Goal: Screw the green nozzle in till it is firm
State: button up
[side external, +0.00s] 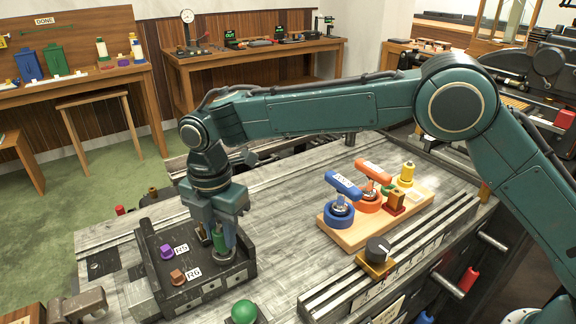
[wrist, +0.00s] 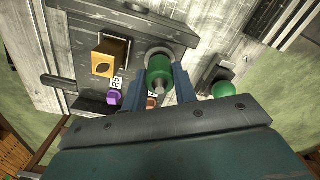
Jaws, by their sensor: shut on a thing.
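The green nozzle (wrist: 159,70) sits between the two blue-grey fingers of my gripper (wrist: 158,90) in the wrist view, with a pale metal tip. A round grey metal collar or seat lies at its far end. In the side view my gripper (side external: 222,245) points down over the black fixture (side external: 190,290), shut on the green nozzle (side external: 218,238), which is mostly covered by the fingers. Whether the nozzle's thread is fully seated is hidden.
A purple knob (side external: 167,251) by R5 and a brown knob (side external: 178,277) by R6 stand on the fixture. A brass block (wrist: 111,60) is close by. A green dome button (side external: 244,312) sits in front. A wooden board (side external: 350,236) holds blue and orange handled tools at right.

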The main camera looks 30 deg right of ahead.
aim_at(220, 230)
jog(key=shift+f, duration=0.15)
jog(key=o, duration=1)
jog(key=shift+o, duration=0.2)
notch_tip(220, 230, up, 14)
jog(key=shift+f, duration=0.1)
dwell(0.5)
